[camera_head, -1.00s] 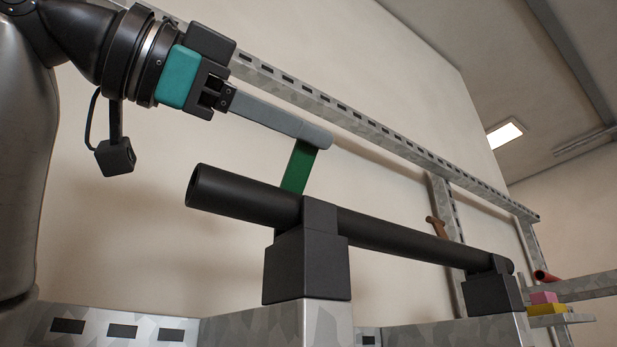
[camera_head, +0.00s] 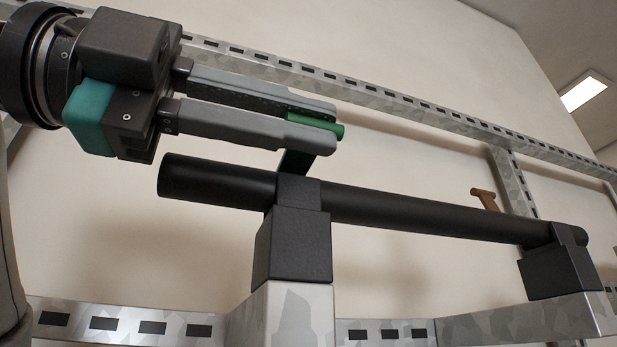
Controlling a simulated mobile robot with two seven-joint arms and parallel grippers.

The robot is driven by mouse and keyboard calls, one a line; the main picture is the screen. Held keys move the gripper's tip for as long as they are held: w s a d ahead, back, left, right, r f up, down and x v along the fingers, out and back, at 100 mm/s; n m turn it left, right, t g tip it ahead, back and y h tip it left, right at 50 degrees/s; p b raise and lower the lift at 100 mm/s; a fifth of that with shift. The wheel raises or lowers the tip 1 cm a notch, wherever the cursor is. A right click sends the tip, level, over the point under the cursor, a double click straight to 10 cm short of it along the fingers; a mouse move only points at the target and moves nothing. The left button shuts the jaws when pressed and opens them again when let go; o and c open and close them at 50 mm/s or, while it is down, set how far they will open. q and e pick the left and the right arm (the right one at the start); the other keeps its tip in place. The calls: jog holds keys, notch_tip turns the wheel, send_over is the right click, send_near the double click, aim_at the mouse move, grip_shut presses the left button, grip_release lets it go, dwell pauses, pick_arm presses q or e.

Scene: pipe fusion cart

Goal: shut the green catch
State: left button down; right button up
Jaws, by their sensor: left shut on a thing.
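The green catch (camera_head: 327,124) stands up from the near black clamp block (camera_head: 292,243). Its green bar end shows between the fingers of my left gripper (camera_head: 318,126), and its darker arm (camera_head: 294,163) runs down to the clamp at the pipe. My left gripper is shut on the catch from the left, above the pipe. The catch is raised, not lying over the pipe. The black pipe (camera_head: 420,217) lies through the near clamp and the far clamp (camera_head: 560,265). My right gripper is not in view.
A perforated metal rail (camera_head: 400,128) runs along the wall behind. A brown handle-like thing (camera_head: 485,198) shows behind the pipe. Metal posts and rails (camera_head: 290,315) bear the clamps. The space above the pipe's middle is clear.

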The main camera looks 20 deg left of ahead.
pick_arm(q)
jog(key=shift+s+f+m, duration=0.1)
jog(key=shift+f+m, duration=0.3)
jog(key=shift+m, duration=0.2)
jog(key=shift+f, duration=0.1)
jog(key=c, duration=0.9)
grip_release()
jog(key=shift+b+v, duration=1.1)
jog(key=shift+v, duration=6.5)
